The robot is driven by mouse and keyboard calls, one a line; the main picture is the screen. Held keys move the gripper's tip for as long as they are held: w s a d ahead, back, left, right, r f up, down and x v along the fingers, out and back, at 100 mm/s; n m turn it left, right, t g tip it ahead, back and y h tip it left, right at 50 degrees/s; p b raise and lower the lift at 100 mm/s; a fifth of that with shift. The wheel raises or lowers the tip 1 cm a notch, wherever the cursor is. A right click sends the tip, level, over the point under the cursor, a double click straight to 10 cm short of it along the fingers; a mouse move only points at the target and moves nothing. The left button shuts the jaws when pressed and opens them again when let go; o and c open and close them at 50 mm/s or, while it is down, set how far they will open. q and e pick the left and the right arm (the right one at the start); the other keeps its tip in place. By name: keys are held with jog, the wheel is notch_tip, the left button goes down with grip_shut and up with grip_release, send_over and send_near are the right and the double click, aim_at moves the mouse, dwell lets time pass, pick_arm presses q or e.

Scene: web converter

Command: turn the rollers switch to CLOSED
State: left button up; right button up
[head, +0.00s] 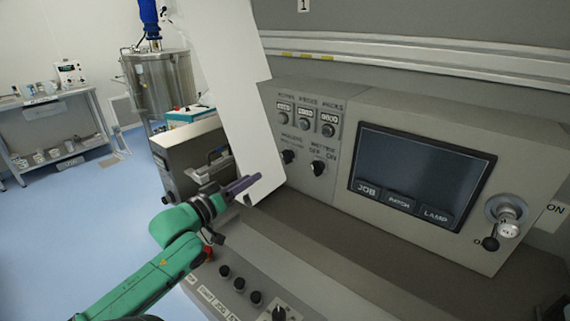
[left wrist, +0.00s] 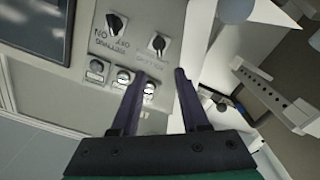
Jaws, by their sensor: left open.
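The rollers switch looks like the left one of two dark rotary knobs (head: 289,156) on the grey control panel, under a small label too blurred to read surely. In the left wrist view the panel is upside down, and this knob (left wrist: 158,44) is the right one of the pair. Its pointer setting is unclear. My left gripper (head: 245,190) has purple fingers, open and empty, to the left of and below the knob in the head view. In the left wrist view its fingertips (left wrist: 160,77) lie apart, just below the knob, not touching it. My right gripper is not in view.
A second knob (head: 318,167) marked OFF/ON sits right of the first, with several small dials (head: 305,120) above. A screen (head: 420,170) and a key switch (head: 508,217) are further right. A white upright panel (head: 235,100) stands close behind my left gripper.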

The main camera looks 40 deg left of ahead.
aim_at(283, 158)
pick_arm(q)
jog(key=w+p, duration=0.2)
jog(key=w, duration=1.2)
jog(key=shift+w+p, duration=0.2)
jog(key=shift+p, duration=0.2)
jog(key=shift+s, duration=0.1)
grip_shut()
